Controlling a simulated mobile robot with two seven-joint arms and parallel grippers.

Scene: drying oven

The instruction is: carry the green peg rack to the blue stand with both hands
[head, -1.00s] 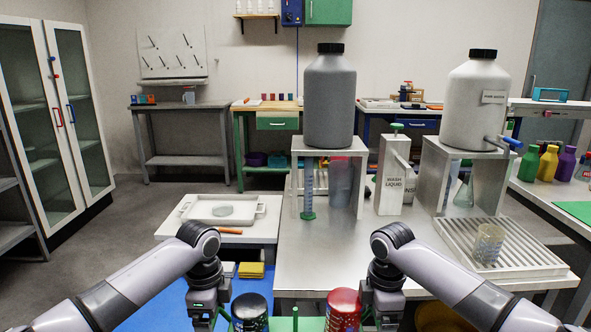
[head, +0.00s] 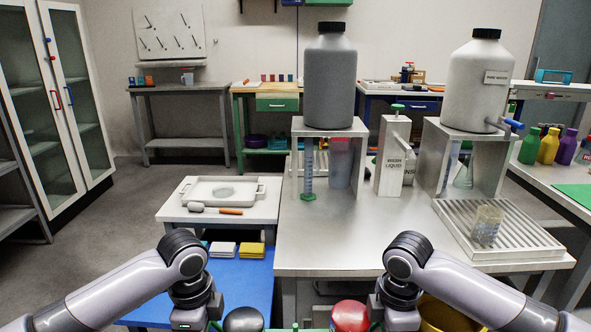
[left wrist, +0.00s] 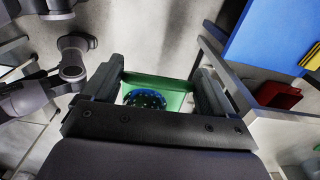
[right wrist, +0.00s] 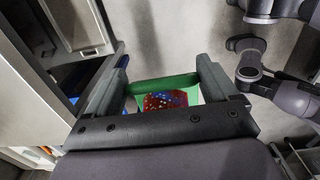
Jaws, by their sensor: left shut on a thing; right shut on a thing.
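The green peg rack (left wrist: 173,80) is between my two hands, mostly cut off by the bottom edge of the head view. It also shows in the right wrist view (right wrist: 160,86). It carries a dark round-topped piece (head: 243,320) on the left and a red one (head: 350,316) on the right. My left gripper (left wrist: 160,92) is shut on the rack's left end. My right gripper (right wrist: 163,92) is shut on its right end. The blue stand (head: 240,285) is a low blue surface ahead and left; its edge also shows in the left wrist view (left wrist: 268,40).
Sponges (head: 237,249) lie at the back of the blue stand. Behind it a white table holds a tray (head: 222,190) and an orange-handled tool (head: 230,211). A steel bench (head: 345,243) with large bottles and a drain rack (head: 500,232) stands ahead to the right.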

